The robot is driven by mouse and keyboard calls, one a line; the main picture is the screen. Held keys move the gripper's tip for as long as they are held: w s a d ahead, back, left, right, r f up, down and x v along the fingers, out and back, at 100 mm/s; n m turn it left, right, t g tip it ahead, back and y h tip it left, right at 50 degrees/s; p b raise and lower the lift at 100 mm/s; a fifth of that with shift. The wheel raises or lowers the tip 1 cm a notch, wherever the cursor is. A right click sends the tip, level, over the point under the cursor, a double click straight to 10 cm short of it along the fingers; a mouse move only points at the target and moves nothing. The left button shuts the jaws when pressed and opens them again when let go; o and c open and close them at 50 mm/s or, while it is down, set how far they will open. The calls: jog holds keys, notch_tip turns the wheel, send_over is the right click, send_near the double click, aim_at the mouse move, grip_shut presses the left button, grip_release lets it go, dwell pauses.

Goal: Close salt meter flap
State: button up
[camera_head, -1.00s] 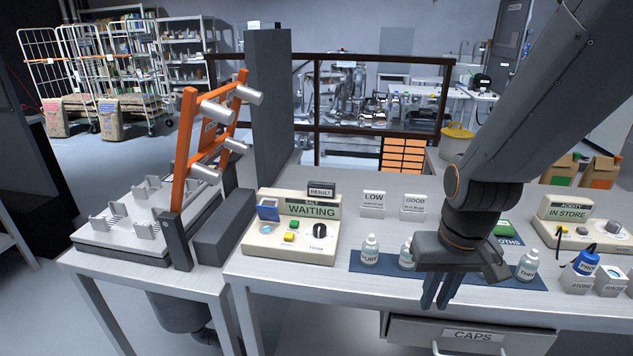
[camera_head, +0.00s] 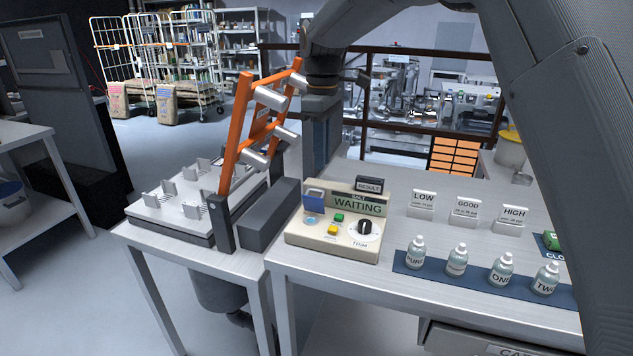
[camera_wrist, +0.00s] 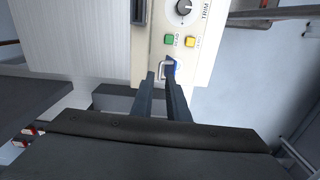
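The salt meter (camera_head: 345,243) is a cream box on the bench, with a display reading WAITING. Its small blue flap (camera_head: 314,197) stands raised at the left, above a pale blue round spot on the panel. In the wrist view the flap (camera_wrist: 169,67) shows edge-on, beside the green and yellow buttons. My gripper (camera_wrist: 162,80) is open and empty there, its two dark fingers apart, with the tips close to the flap. Whether they touch it I cannot tell. In the head view my wrist hangs behind the meter, and the fingertips are hard to make out.
An orange rack with metal rollers (camera_head: 243,130) and a dark block (camera_head: 270,217) stand left of the meter. Small bottles (camera_head: 457,260) stand on a blue mat at the right. LOW, GOOD and HIGH signs (camera_head: 465,212) stand behind them. The bench between is clear.

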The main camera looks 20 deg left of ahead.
aim_at(315, 200)
jog(key=shift+a+f+n, duration=0.1)
jog(key=shift+a+n, duration=0.2)
jog(key=shift+a, duration=0.45)
jog(key=shift+d+f+p, duration=0.1)
jog(key=shift+f+p, duration=1)
jog(key=shift+f, duration=2.45)
grip_shut()
